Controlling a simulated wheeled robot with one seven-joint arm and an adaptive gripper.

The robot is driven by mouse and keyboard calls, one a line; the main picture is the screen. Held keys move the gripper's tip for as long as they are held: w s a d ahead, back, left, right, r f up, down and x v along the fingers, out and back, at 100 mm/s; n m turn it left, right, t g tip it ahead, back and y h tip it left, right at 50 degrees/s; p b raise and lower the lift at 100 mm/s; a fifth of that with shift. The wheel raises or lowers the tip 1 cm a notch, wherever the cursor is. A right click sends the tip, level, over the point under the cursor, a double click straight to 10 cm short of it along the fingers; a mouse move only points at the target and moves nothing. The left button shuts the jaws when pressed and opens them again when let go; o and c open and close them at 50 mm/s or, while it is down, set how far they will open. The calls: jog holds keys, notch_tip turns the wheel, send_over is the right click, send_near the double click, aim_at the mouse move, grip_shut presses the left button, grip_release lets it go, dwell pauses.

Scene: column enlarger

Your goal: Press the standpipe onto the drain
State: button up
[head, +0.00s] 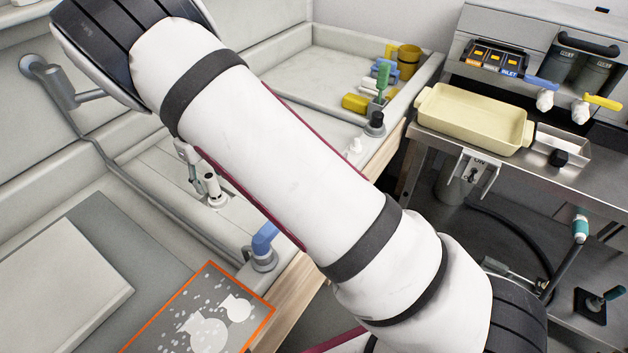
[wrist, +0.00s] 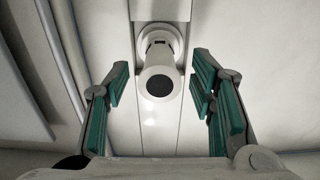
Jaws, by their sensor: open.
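In the wrist view, a short white pipe with a dark round end, which looks like the standpipe (wrist: 160,82), points toward the camera. Its far end meets a pale round fitting (wrist: 160,36), which looks like the drain; I cannot tell how firmly it is seated. My gripper (wrist: 162,76) is open, with teal pads on either side of the pipe and clear gaps to it. In the head view, a white pipe (head: 213,187) stands roughly upright in the trough beside my arm, which hides much of the area around it.
A blue-handled valve (head: 263,243) stands on the near rim. An orange-edged panel (head: 205,310) lies at the front. A yellow block (head: 355,103) and green-handled brush (head: 382,78) lie at the back basin's right edge. A cream tray (head: 473,118) rests on the steel bench to the right.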

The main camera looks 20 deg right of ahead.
jog(key=shift+r+p, duration=1.05)
jog(key=shift+r, duration=2.95)
jog(key=shift+r, duration=0.15)
notch_tip(320, 180, up, 11)
jog(key=s+d+r+n+y, duration=0.1)
jog(key=s+d+r+n, duration=0.4)
jog(key=d+r, duration=0.3)
jog(key=s+d+r+n+t+y, duration=0.1)
jog(key=s+d+r+n, duration=0.2)
jog(key=s+n, duration=0.15)
jog(key=s+d+r+n+t, duration=0.1)
jog(key=s+d+r+n, duration=0.2)
jog(key=s+d, duration=0.15)
jog(key=s+d+f+n+t+h, duration=0.1)
jog(key=s+d+n, duration=0.2)
jog(key=s+n, duration=0.5)
jog(key=s+d+f+n+t+h, duration=0.1)
jog(key=s+d+n, duration=0.2)
jog(key=s+n, duration=0.5)
jog(key=shift+s+d+f+n+t, duration=0.15)
jog(key=shift+s+f+n+t, duration=0.2)
jog(key=shift+s, duration=2.7)
